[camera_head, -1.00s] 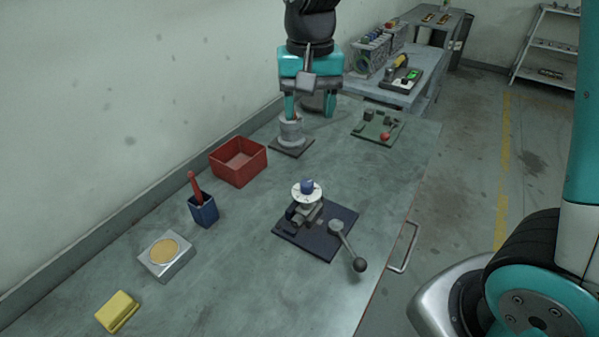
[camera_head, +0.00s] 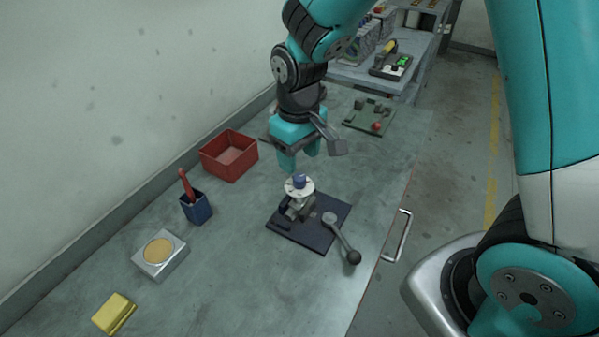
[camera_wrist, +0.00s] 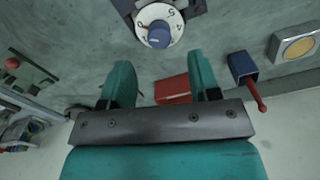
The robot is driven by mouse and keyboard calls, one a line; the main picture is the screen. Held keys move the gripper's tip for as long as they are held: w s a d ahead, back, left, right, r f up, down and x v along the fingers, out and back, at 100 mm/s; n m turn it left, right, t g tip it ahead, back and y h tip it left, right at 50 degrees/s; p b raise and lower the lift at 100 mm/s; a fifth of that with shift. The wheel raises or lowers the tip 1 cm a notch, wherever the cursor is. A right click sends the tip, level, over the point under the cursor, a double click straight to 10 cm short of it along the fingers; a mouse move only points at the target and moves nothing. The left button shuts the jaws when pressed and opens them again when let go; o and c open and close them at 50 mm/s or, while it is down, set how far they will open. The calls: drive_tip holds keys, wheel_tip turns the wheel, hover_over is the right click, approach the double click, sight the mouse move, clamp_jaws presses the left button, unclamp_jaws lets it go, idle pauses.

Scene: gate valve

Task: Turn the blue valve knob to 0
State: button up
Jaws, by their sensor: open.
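The blue valve knob (camera_head: 299,181) sits on top of a white numbered dial (camera_head: 300,191), on a valve fixed to a dark base plate (camera_head: 322,243). My gripper (camera_head: 299,160) is open and empty, above and just behind the knob in the head view. In the wrist view its two fingers (camera_wrist: 162,85) are spread apart, and the knob lies beyond their tips. They do not touch it.
A red bin (camera_head: 229,155), a blue cup (camera_head: 196,208) with a red-handled tool, a silver box (camera_head: 160,256) and a yellow block (camera_head: 114,313) line the left. A green board (camera_head: 369,117) lies behind.

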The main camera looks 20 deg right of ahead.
sight(299, 176)
wheel_tip(299, 176, down, 6)
drive_tip(key=shift+f, duration=0.1)
drive_tip(key=c, duration=0.9)
drive_tip(key=shift+m, duration=0.5)
drive_tip(key=o, duration=0.9)
wheel_tip(299, 176, up, 18)
drive_tip(key=b, duration=0.1)
drive_tip(key=shift+f, duration=0.2)
drive_tip(key=s+a+n+y, duration=0.2)
drive_tip(key=s, duration=0.7)
drive_tip(key=s+a+r+n+y, duration=0.1)
drive_tip(key=s+a+y, duration=0.1)
drive_tip(key=s, duration=0.7)
drive_tip(key=shift+s+a+r+n, duration=0.2)
drive_tip(key=shift+s+n, duration=0.1)
drive_tip(key=shift+n, duration=0.1)
